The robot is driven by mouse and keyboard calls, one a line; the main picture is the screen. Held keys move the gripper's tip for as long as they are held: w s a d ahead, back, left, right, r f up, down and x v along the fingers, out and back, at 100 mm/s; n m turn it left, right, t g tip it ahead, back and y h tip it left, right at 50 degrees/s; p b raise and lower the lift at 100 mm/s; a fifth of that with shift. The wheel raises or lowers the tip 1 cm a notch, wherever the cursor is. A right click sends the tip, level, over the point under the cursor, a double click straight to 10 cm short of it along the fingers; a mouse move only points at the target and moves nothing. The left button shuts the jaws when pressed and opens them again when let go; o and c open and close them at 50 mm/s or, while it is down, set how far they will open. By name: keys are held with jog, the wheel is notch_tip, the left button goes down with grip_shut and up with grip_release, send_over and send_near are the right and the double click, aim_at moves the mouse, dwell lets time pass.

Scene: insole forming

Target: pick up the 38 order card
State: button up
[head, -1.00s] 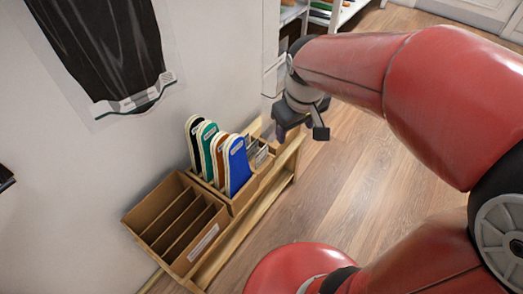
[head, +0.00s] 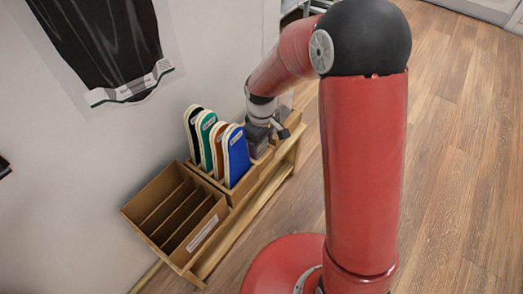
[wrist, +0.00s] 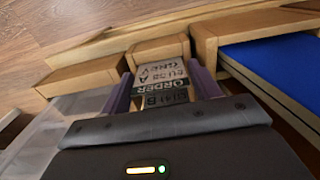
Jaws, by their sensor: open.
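The 38 order card (wrist: 160,72) shows in the wrist view, with lettering that seems to read EU 38 A and GREY. A second card (wrist: 160,98) marked ORDER and seemingly EU 41 B overlaps it on the near side. Both are in a small wooden card box (wrist: 160,47). My gripper (wrist: 163,82) is open, with a purplish finger on each side of the cards. I cannot tell whether the fingers touch them. In the head view my gripper (head: 268,132) is down at the box, and the cards are hidden behind it.
Black, green, brown and blue insoles (head: 237,156) stand in a wooden holder just left of my gripper. An empty slotted box (head: 128,210) is at the near end of the wooden bench (head: 228,238). The wall is close behind; open floor (head: 450,180) lies right.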

notch_tip(320, 180, down, 2)
jog(key=c, duration=0.6)
jog(key=shift+r, duration=0.2)
